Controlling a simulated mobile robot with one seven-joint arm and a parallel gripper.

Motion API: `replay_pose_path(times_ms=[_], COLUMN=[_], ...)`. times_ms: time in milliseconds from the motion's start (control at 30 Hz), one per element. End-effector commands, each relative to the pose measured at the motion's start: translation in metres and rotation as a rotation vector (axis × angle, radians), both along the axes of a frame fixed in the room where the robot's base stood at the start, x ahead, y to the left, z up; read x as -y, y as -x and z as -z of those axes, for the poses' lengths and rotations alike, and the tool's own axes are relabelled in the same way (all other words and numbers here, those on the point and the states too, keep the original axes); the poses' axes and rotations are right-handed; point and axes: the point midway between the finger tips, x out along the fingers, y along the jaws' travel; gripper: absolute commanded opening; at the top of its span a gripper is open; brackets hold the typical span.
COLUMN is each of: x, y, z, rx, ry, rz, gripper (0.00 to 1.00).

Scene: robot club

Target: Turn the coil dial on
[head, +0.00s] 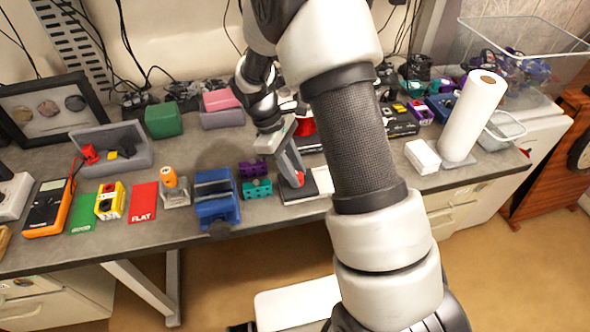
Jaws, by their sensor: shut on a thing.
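My gripper (296,178) reaches down over the middle of the bench, its fingers pointing at a low black and white device (320,182). The fingers are shut on a small red piece (299,179) at the top of this device, which looks like the coil dial. The fingers hide most of it, so which way it is turned cannot be told. Behind the gripper, another red round part (305,127) shows partly, with my wrist and arm covering much around it.
A blue vise (217,198) and teal and purple blocks (257,189) stand close left of the gripper. A paper towel roll (474,115) and a white box (422,157) stand to the right. A grey bin (130,160) and orange multimeter (47,207) are far left.

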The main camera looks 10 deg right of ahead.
Motion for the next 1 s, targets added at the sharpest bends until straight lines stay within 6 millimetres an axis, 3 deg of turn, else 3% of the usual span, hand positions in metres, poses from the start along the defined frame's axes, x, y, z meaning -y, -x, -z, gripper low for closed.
replay_pose_path(times_ms=[600, 1000], x=[0.0041, 0.0055], y=[-0.004, -0.0042], z=[-0.0009, -0.0007], rx=[0.002, 0.002], ry=[0.0, -0.002], rz=[0.586, 0.871], gripper=[0.03, 0.03])
